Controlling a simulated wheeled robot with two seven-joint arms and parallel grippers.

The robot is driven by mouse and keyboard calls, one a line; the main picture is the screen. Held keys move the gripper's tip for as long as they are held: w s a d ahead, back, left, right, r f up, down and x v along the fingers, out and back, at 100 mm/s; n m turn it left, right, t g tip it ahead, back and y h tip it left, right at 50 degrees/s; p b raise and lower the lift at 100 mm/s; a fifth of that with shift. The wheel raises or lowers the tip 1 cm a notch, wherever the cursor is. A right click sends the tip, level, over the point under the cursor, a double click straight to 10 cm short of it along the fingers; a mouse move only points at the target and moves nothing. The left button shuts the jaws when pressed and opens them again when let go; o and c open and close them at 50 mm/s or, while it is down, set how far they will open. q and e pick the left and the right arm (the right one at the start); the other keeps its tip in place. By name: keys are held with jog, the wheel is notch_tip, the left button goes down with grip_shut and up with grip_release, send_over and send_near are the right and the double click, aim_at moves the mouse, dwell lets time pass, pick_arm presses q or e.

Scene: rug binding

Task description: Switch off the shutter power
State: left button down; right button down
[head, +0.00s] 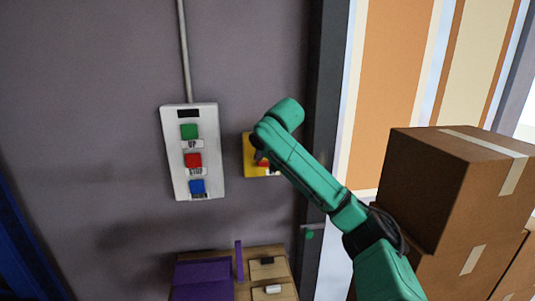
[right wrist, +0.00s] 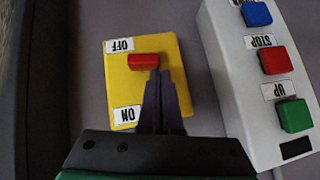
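The yellow switch box (head: 249,148) is on the grey wall, partly behind my right arm in the head view. In the right wrist view the yellow box (right wrist: 120,85) appears upside down, with an OFF label (right wrist: 119,46) and an ON label (right wrist: 127,115). Its red switch (right wrist: 143,61) sits nearer the OFF label. My right gripper (right wrist: 160,74) looks shut and empty, its fingertips together at the red switch's edge. I cannot tell whether they touch it. In the head view this gripper (head: 261,157) is mostly hidden by the arm. My left gripper is not in view.
A white control box (head: 213,150) with green, red and blue buttons hangs left of the yellow box, close to my right gripper. Stacked cardboard boxes (head: 410,185) stand at the right. A purple object (head: 203,280) and smaller boxes lie below.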

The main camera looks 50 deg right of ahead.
jog(key=shift+w+a+f, duration=0.15)
jog(key=shift+w+a, duration=0.1)
jog(key=shift+a, duration=0.05)
jog(key=shift+w+a+f+p, duration=0.2)
jog(key=shift+a+p, duration=0.05)
jog(key=shift+p, duration=0.1)
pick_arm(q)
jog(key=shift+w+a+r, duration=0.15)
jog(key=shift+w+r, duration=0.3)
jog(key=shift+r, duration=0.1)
pick_arm(e)
jog(key=shift+w+a+f, duration=0.15)
jog(key=shift+a+f, duration=0.05)
jog(key=shift+f, duration=0.1)
jog(key=shift+f, duration=0.1)
dwell(0.5)
